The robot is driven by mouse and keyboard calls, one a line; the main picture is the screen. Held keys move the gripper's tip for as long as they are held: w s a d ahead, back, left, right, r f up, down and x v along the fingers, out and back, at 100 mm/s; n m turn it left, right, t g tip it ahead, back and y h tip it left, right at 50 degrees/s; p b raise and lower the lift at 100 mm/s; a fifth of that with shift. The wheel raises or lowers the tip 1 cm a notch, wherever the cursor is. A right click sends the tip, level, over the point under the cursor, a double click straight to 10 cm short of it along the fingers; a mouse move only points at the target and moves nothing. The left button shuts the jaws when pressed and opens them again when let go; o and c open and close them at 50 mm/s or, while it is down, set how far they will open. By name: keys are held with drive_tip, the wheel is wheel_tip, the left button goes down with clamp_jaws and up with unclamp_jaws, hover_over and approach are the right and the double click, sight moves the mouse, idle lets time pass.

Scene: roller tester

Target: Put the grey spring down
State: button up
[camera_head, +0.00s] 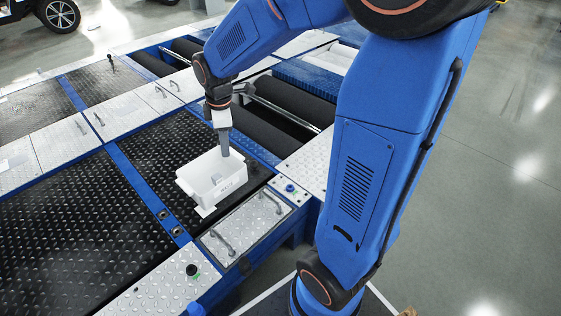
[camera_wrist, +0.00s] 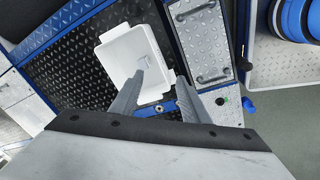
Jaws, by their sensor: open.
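A white open bin (camera_head: 199,188) stands on the black diamond-plate floor panel of the tester. It also shows in the wrist view (camera_wrist: 108,58). A small grey object (camera_wrist: 144,61), perhaps the grey spring, lies inside the bin near its right side; it is too small to make out clearly. My gripper (camera_head: 225,152) points down over the bin's back edge in the head view.
Black rollers (camera_head: 285,97) lie behind the bin. A silver cover plate with handles (camera_head: 243,225) and a small control box with a blue knob (camera_head: 290,188) are at the front right. The black panel (camera_head: 75,220) to the left is clear.

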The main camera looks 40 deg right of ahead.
drive_tip(key=s+d+r+m+t, duration=0.1)
drive_tip(key=s+m, duration=0.3)
drive_tip(key=s, duration=0.4)
drive_tip(key=s+d+r+m+t, duration=0.1)
drive_tip(key=s+r+m, duration=0.3)
drive_tip(key=s, duration=0.4)
drive_tip(key=s+d+r+m+t, duration=0.1)
drive_tip(key=s+d+r+m, duration=0.1)
drive_tip(key=s+m, duration=0.4)
drive_tip(key=shift+s+r, duration=0.75)
drive_tip(key=shift+s, duration=0.5)
drive_tip(key=shift+d, duration=0.1)
